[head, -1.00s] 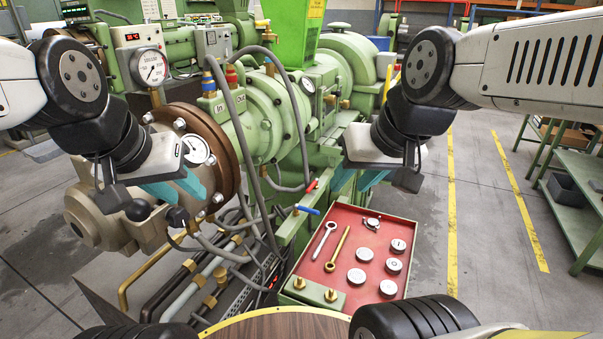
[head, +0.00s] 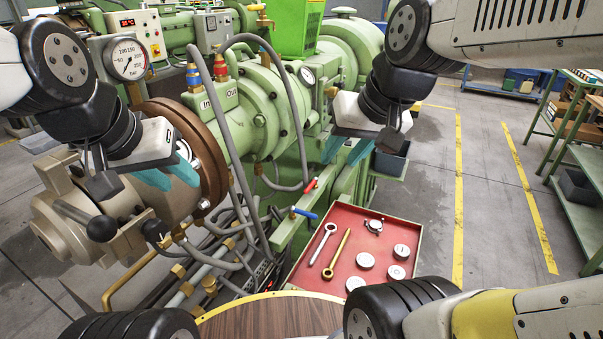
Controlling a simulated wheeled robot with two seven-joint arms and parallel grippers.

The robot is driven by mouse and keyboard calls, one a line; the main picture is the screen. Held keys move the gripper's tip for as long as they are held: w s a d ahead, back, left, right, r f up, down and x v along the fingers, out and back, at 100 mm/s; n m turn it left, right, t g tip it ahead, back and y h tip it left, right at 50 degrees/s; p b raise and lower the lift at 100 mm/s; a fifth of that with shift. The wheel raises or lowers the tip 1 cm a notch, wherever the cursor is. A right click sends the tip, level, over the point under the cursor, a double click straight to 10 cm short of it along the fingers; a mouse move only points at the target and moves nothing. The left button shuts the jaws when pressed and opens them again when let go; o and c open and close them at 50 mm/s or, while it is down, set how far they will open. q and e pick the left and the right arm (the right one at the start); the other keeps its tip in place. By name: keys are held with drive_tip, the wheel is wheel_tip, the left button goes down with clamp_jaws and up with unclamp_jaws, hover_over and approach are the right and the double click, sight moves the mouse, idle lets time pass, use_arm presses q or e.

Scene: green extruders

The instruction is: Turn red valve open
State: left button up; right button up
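The red valve (head: 311,186) is a small red lever handle on the side of the green extruder, at the middle of the head view. A blue lever handle (head: 305,214) sits just below it. My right gripper (head: 346,152) hangs above and to the right of the red handle, apart from it in the picture, with its teal fingers spread and nothing between them. My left gripper (head: 171,174) is in front of the brown flange at the left, far from the red handle, its teal fingers apart and empty. Neither gripper hides the red handle.
A red tray (head: 298,278) with a wrench, a brass tool and several round pieces lies below the valves. Grey hoses (head: 243,178) loop left of the handles. A green shelf (head: 584,180) stands at the far right. Open floor lies between tray and shelf.

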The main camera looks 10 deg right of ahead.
drive_tip(key=w+m+g, duration=0.1)
drive_tip(key=w+m, duration=0.1)
drive_tip(key=w, duration=0.6)
drive_tip(key=m+g, duration=0.4)
drive_tip(key=m, duration=0.1)
hover_over(308, 187)
drive_tip(key=s+d, duration=0.1)
drive_tip(key=d, duration=0.1)
drive_tip(key=s+d+f+x, duration=0.1)
drive_tip(key=d+x, duration=0.1)
drive_tip(key=x, duration=1)
drive_tip(key=s+d+x, duration=0.1)
drive_tip(key=d+x, duration=0.2)
drive_tip(key=x, duration=0.9)
drive_tip(key=shift+h, duration=0.3)
drive_tip(key=f, duration=0.2)
drive_tip(key=a+f, duration=0.1)
drive_tip(key=f, duration=0.4)
drive_tip(key=shift+w+a+f, duration=0.35)
drive_tip(key=shift+w, duration=0.05)
clamp_jaws()
